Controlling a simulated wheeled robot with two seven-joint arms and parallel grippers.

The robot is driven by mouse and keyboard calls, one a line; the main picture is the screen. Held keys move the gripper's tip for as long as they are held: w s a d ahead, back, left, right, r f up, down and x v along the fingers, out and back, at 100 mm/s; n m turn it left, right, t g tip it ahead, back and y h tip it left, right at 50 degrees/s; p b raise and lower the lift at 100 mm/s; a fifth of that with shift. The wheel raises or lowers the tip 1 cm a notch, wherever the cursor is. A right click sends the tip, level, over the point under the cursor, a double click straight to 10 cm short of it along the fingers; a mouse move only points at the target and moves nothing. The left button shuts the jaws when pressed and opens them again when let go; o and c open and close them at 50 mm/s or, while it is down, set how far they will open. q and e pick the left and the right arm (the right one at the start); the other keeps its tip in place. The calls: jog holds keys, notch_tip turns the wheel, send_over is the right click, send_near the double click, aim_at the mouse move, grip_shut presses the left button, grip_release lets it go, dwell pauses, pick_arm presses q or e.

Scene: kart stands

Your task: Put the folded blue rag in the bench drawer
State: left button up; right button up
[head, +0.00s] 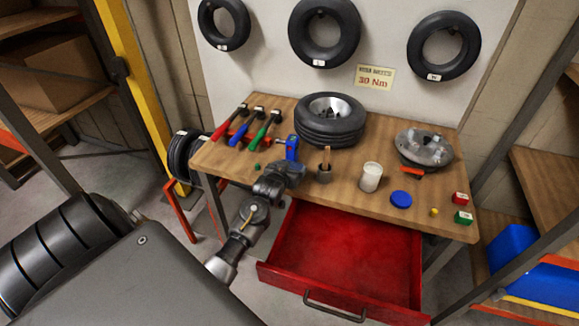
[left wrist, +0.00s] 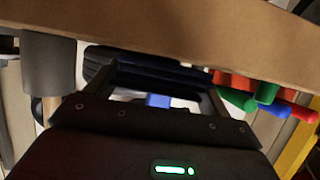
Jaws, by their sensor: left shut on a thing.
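The red bench drawer (head: 335,252) is pulled open below the bench top, to the right of my left arm, and looks empty. My right gripper is not in view.
A blue lid (head: 400,199) lies near the front edge.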

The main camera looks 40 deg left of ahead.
pick_arm(q)
jog(key=shift+f, duration=0.15)
jog(key=shift+f, duration=0.15)
jog(key=o, duration=0.9)
jog(key=shift+r, duration=0.25)
jog(key=b+v, duration=0.1)
jog(key=v, duration=1.1)
jog(key=shift+b, duration=0.3)
